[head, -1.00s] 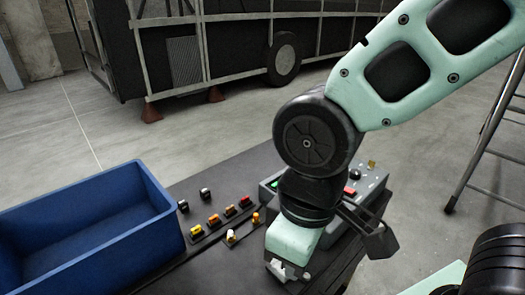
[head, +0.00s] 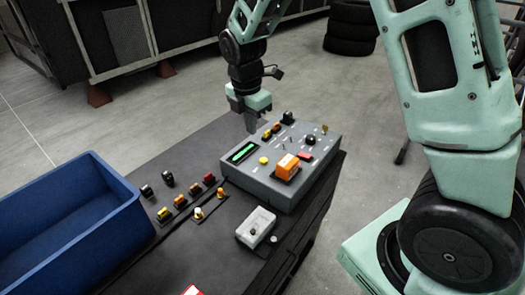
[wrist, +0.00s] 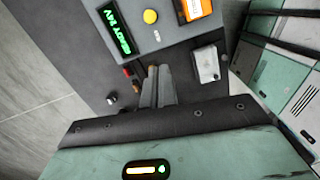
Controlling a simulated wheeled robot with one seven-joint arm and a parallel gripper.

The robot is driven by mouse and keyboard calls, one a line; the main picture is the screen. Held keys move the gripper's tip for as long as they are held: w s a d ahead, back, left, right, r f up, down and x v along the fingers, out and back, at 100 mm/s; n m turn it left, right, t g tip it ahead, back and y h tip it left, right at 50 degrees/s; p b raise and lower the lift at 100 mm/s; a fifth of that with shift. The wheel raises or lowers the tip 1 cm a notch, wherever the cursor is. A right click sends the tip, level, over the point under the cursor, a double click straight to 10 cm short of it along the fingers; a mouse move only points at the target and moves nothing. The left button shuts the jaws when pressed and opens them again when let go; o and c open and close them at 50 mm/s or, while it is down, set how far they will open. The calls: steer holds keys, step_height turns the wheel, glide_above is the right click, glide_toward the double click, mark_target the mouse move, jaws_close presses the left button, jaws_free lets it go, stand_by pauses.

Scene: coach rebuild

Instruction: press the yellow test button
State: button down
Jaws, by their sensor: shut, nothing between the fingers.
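In the wrist view the yellow button (wrist: 150,17) shows at the top, between the display and an orange block. My gripper (head: 252,130) points down above the box's back left edge, beyond the button and apart from it. In the wrist view its fingers (wrist: 157,72) are together, with nothing between them. The button is not hidden in either view.
An orange block (head: 287,167), a red switch (head: 305,155) and several knobs sit on the box. A small white box (head: 256,226) stands in front. Several small coloured parts lie left on the dark bench (head: 175,155), beside a blue crate (head: 125,188).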

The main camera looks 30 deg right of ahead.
mark_target(263, 160)
steer(key=shift+n+h, duration=0.3)
steer(key=shift+n, duration=0.5)
steer(key=d, duration=0.1)
steer(key=w+d, duration=0.2)
steer(key=shift+w+d+f, duration=0.1)
steer(key=shift+d+f, duration=0.15)
steer(key=shift+f, duration=0.15)
steer(key=f+p, duration=0.1)
steer(key=f, duration=0.3)
steer(key=d+f+p, duration=0.1)
steer(key=f+p, duration=0.1)
steer(key=f, duration=0.3)
steer(key=d+f+p, duration=0.1)
steer(key=f+p, duration=0.1)
steer(key=f, duration=0.2)
steer(key=shift+w+f, duration=0.3)
steer(key=shift+w, duration=0.1)
